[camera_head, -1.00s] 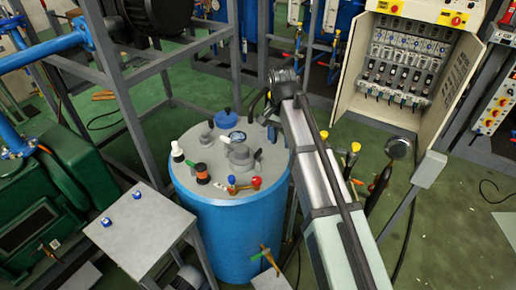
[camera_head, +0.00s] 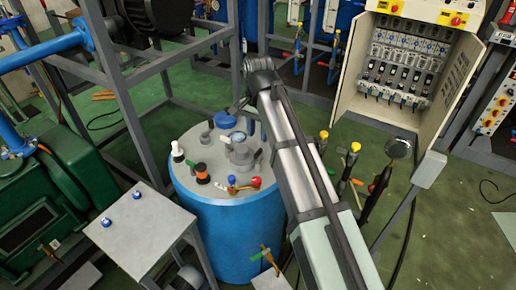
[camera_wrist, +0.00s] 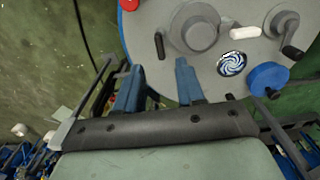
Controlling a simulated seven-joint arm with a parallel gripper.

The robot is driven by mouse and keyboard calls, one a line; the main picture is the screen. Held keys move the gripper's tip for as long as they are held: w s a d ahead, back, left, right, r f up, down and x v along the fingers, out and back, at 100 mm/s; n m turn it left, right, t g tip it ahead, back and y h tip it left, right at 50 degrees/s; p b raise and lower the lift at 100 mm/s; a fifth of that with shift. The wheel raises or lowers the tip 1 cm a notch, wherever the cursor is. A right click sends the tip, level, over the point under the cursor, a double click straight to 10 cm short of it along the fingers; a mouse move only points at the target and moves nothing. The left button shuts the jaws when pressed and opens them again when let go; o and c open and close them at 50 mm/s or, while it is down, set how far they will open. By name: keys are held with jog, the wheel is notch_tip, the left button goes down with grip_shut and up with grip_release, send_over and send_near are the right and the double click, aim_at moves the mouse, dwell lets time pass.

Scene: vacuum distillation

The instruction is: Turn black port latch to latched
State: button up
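The blue tank (camera_head: 232,230) has a grey lid with a raised round central port (camera_head: 240,155), also in the wrist view (camera_wrist: 194,26). A short black latch (camera_wrist: 159,45) stands at this port's side, and a white handle (camera_wrist: 249,33) at its other side. My gripper (camera_wrist: 158,65) is open and empty, with two blue fingers apart. In the wrist view the black latch appears just beyond the gap between the fingertips; I see no contact. In the head view my gripper (camera_head: 238,107) is small and dark over the lid's far side.
The lid also carries a blue knob (camera_wrist: 268,78), a round window (camera_wrist: 231,63), and a smaller port (camera_wrist: 283,25) with another black handle (camera_wrist: 292,52). Red and blue knobs (camera_head: 243,184) sit at its front. A metal frame (camera_head: 130,110) stands left; an open cabinet (camera_head: 410,70) stands right.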

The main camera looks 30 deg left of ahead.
aim_at(258, 151)
notch_tip(258, 151, down, 7)
jog(key=shift+f, duration=0.2)
dwell(0.3)
jog(key=shift+c, duration=0.4)
grip_shut()
